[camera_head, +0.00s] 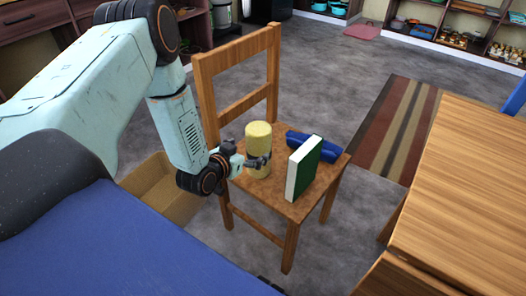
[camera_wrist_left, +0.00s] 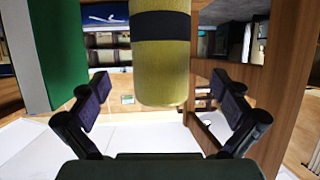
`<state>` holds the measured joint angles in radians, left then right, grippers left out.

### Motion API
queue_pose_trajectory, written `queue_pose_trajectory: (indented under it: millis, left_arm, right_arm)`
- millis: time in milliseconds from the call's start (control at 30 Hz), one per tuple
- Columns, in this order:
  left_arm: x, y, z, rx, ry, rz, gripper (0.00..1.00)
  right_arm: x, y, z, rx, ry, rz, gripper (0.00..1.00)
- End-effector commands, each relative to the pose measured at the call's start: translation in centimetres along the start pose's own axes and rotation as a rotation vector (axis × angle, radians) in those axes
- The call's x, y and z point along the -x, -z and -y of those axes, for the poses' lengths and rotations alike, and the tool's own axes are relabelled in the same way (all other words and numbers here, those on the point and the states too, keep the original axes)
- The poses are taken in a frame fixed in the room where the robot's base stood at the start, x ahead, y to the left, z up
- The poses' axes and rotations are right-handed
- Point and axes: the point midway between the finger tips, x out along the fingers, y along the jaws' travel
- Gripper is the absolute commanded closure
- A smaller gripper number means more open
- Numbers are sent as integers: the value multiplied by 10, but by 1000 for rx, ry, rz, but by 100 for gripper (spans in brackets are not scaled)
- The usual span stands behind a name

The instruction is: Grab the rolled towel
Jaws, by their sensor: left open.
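The rolled towel (camera_head: 258,140) is a yellow, upright cylinder on the seat of a wooden chair (camera_head: 285,200). In the left wrist view the yellow roll (camera_wrist_left: 160,62) shows a dark band and comes in from the top centre. My left gripper (camera_head: 250,161) is at the roll's lower half, reaching in from the left. In the left wrist view its two fingers (camera_wrist_left: 163,98) are spread wide, one to each side of the roll, with gaps between. It is open.
A green and white book (camera_head: 303,168) stands on the seat close to the roll's right, with a blue bundle (camera_head: 313,146) behind it. The chair's backrest (camera_head: 238,70) rises behind. A wooden table (camera_head: 465,190) is at right and a cardboard box (camera_head: 160,188) at left.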

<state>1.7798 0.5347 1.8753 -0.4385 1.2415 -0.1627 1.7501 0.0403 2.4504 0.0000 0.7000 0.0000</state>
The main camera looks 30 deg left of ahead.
Motion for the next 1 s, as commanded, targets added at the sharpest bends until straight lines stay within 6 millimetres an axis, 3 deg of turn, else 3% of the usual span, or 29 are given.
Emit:
queue_pose_trajectory:
  millis: [533,867,1000]
  left_arm:
    - [-63,-4,0,0,0,-1,0]
    - [-69,-1,-3,1,0,0,1]
    - [-68,-1,-3,1,0,1,13]
  right_arm:
    - [-37,0,0,0,0,0,60]
    - [-37,0,0,0,0,0,60]
    - [-37,0,0,0,0,0,60]
